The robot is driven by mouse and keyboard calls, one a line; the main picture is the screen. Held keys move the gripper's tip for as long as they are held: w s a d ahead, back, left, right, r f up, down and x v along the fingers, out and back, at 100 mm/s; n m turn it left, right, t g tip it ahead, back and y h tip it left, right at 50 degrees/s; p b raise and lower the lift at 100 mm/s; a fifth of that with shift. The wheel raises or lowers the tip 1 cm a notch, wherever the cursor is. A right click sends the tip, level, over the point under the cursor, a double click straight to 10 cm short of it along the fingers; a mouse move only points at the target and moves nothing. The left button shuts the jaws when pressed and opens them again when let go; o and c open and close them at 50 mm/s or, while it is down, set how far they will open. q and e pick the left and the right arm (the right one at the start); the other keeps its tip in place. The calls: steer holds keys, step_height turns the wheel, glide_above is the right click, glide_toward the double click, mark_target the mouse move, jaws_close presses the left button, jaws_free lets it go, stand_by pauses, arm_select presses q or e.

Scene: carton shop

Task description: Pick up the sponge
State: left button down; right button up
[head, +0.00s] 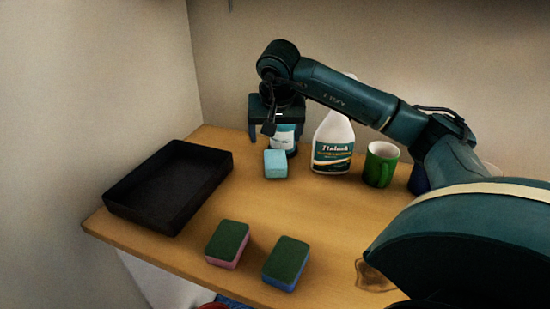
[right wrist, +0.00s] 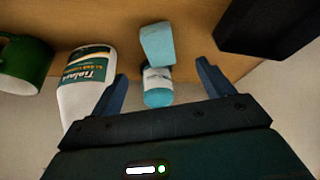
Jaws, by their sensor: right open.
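Two two-tone sponges lie near the table's front edge: a pink one with a green top (head: 228,240) and a blue one with a green top (head: 287,260). A plain light-teal block (head: 275,164), perhaps also a sponge, lies farther back; it also shows in the right wrist view (right wrist: 157,44). My right gripper (head: 277,130) is open above the back of the table, behind the teal block. In the right wrist view its fingers (right wrist: 161,80) are apart, with a white, teal-topped container (right wrist: 157,88) seen between them. My left gripper is not in view.
A black tray (head: 122,205) sits at the left. A white spray bottle (head: 333,145) and a green mug (head: 379,165) stand right of the container, with something dark blue beside the mug. A brown stain (head: 372,278) marks the table. The table's middle is clear.

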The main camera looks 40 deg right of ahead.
glide_above(276, 163)
steer(key=s+a, duration=0.2)
step_height(276, 163, down, 6)
steer(key=shift+w+d+r, duration=0.1)
steer(key=shift+w, duration=0.05)
steer(key=p+x, duration=0.1)
steer(key=x, duration=0.5)
steer(key=shift+d, duration=0.25)
steer(key=c, duration=1)
